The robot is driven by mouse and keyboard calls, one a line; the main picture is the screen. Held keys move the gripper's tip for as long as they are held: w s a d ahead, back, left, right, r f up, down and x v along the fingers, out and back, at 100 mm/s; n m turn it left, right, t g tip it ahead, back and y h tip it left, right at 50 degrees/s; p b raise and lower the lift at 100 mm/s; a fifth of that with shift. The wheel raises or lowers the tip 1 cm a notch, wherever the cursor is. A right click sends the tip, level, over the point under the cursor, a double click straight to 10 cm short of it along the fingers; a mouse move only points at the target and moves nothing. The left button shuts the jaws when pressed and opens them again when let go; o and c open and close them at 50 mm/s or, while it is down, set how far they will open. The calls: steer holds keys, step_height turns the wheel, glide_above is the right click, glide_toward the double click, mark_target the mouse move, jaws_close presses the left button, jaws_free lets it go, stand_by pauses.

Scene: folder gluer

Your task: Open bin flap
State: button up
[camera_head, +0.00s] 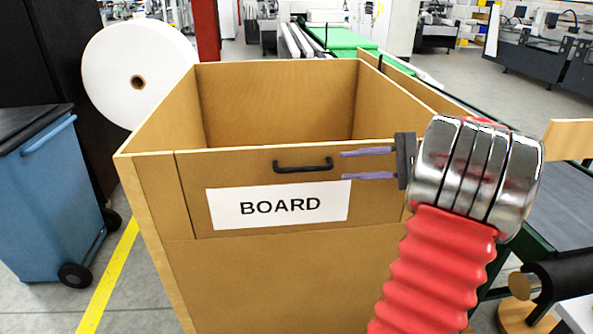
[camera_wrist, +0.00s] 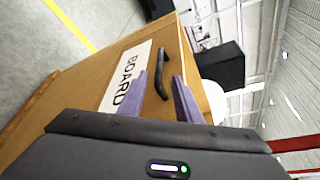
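The wooden bin (camera_head: 285,270) stands in the middle of the head view, open at the top. Its front flap (camera_head: 195,180) carries a white BOARD label (camera_head: 280,205) and a black handle (camera_head: 303,166). The flap looks upright and closed, flush with the bin front. My gripper (camera_head: 342,165) is just right of the handle, with its two purple fingers apart, one above the other. In the wrist view the handle (camera_wrist: 163,85) lies ahead between the finger lines, beyond the fingertips (camera_wrist: 160,80). Nothing is between the fingers; any contact with the handle is not clear.
A blue wheeled bin (camera_head: 50,190) stands at the left, with a large white roll (camera_head: 138,110) behind. A conveyor (camera_head: 560,190) runs along the right side. A yellow floor line (camera_head: 110,275) passes left of the wooden bin. Floor between the bins is clear.

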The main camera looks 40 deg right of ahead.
mark_target(305, 169)
steer(key=shift+a, duration=0.1)
steer(key=x, duration=1.3)
steer(key=shift+w+a+f, duration=0.15)
steer(key=shift+w+a, duration=0.05)
steer(key=shift+w, duration=0.1)
jaws_close()
stand_by(0.4)
steer(key=shift+a, duration=0.15)
